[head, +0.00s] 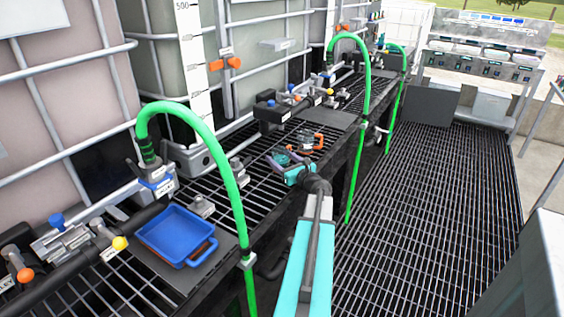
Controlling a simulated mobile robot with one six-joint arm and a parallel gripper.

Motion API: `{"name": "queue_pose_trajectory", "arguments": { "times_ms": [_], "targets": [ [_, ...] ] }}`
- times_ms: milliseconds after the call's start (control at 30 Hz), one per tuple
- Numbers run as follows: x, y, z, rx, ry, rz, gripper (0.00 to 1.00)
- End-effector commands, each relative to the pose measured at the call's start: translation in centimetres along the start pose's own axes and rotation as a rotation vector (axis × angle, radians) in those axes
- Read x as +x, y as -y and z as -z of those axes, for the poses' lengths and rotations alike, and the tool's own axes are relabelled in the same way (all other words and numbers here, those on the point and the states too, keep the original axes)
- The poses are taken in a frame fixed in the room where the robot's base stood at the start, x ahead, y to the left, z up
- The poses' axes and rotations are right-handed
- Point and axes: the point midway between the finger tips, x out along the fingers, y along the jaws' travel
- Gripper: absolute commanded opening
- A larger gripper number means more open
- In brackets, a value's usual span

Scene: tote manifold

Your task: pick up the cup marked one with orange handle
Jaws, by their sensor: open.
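A small grey cup with an orange handle (305,143) sits on the dark grated shelf at the middle of the head view. Any number on it is too small to read. My gripper (287,165), teal and dark, is at the end of my arm, just below and left of the cup in the picture. It is open, and nothing shows clearly between its jaws. It looks apart from the cup, but the gap in depth is hard to judge. My gripper's far side is small and partly hidden by its own parts.
A blue tray (176,236) lies on the shelf at the left. Green hoses (213,150) arch over the shelf's front edge. Caged totes (170,50) stand behind, with pipes and valves (272,112) along the shelf. The grated floor (430,210) at the right is clear.

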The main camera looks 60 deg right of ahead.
Motion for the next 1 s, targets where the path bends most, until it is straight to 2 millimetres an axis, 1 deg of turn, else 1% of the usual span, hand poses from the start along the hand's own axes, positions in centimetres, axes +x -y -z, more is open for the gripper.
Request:
{"name": "queue_pose_trajectory", "arguments": {
  "times_ms": [67, 300, 333, 367, 567, 733, 867, 1000],
  "targets": [
    [0.0, 0.0, 0.0, 0.000, 0.000, 0.000, 0.62],
    [0.0, 0.0, 0.0, 0.000, 0.000, 0.000, 0.24],
    [0.0, 0.0, -0.1, 0.000, 0.001, 0.000, 0.24],
    [0.0, 0.1, -0.1, 0.000, 0.001, 0.000, 0.20],
    [-0.1, 0.1, -0.1, 0.000, 0.001, 0.001, 0.20],
    [-0.1, 0.1, -0.6, 0.000, 0.001, 0.001, 0.20],
    [-0.1, 0.1, -1.6, -0.002, 0.002, 0.001, 0.20],
    [-0.1, 0.1, -3.2, -0.002, 0.002, 0.001, 0.20]
  ]
}}
